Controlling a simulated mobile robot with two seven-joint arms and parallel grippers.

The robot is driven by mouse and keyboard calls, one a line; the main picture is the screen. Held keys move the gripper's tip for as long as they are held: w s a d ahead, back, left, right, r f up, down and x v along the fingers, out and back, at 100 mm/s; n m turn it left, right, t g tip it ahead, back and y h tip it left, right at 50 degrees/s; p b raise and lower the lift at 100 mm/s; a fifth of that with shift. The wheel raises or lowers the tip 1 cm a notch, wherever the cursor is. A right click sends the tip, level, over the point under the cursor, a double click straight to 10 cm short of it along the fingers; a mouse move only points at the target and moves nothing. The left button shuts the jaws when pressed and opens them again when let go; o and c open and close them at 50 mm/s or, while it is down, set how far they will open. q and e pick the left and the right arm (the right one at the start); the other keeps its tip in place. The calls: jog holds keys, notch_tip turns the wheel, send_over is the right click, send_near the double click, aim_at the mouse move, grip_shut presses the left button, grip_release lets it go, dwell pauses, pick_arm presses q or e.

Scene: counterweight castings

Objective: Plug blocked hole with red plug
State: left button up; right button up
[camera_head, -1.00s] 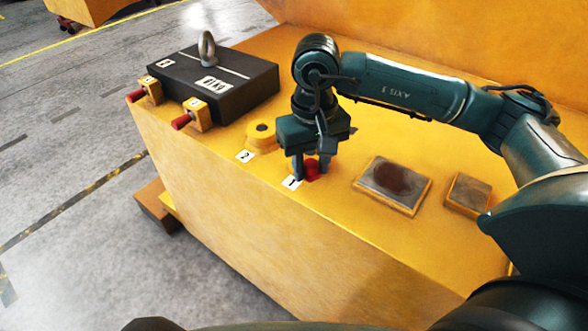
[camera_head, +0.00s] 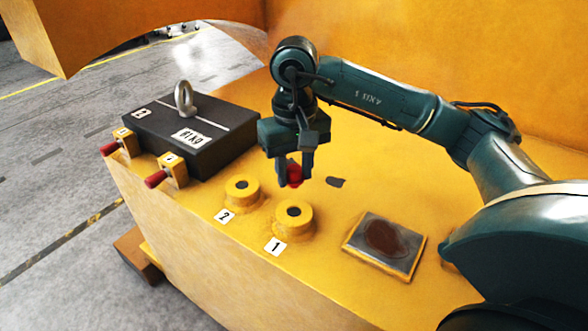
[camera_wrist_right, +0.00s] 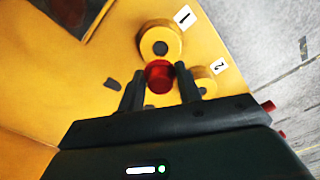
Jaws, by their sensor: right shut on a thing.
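My right gripper (camera_head: 295,179) is shut on a red plug (camera_head: 294,173). It holds the plug above the yellow casting, behind the two raised bosses. The plug also shows between the fingers in the wrist view (camera_wrist_right: 159,75). The boss labelled 1 (camera_head: 293,220) has a dark round centre (camera_head: 293,211) and stands nearer the front edge. The boss labelled 2 (camera_head: 242,194) also has a dark round centre (camera_head: 242,185). I cannot tell which centre is blocked. In the wrist view the gripper partly covers boss 2 (camera_wrist_right: 205,80). My left gripper is not in view.
A black weight block (camera_head: 190,137) with a lifting eye (camera_head: 184,97) sits at the left. Two red-handled clamps (camera_head: 168,172) (camera_head: 121,143) stand along its front. A framed plate with a brown patch (camera_head: 384,242) lies at the right. A dark patch (camera_head: 336,182) marks the surface behind boss 1.

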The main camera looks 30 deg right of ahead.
aim_at(294, 186)
jog(key=shift+f+b, duration=0.55)
jog(key=shift+f, duration=0.05)
notch_tip(294, 186, down, 3)
jog(key=b, duration=0.3)
jog(key=shift+f, duration=0.2)
jog(key=shift+f+b, duration=0.45)
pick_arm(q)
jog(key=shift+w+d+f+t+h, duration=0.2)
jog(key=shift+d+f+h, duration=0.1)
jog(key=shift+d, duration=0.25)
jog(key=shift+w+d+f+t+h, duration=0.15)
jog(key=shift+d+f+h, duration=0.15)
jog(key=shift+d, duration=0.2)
pick_arm(e)
jog(key=shift+f, duration=0.2)
pick_arm(q)
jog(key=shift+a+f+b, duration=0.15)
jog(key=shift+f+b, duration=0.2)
jog(key=shift+b, duration=0.05)
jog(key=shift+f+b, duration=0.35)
jog(key=shift+b, duration=0.05)
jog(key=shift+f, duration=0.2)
pick_arm(e)
jog(key=shift+f, duration=0.15)
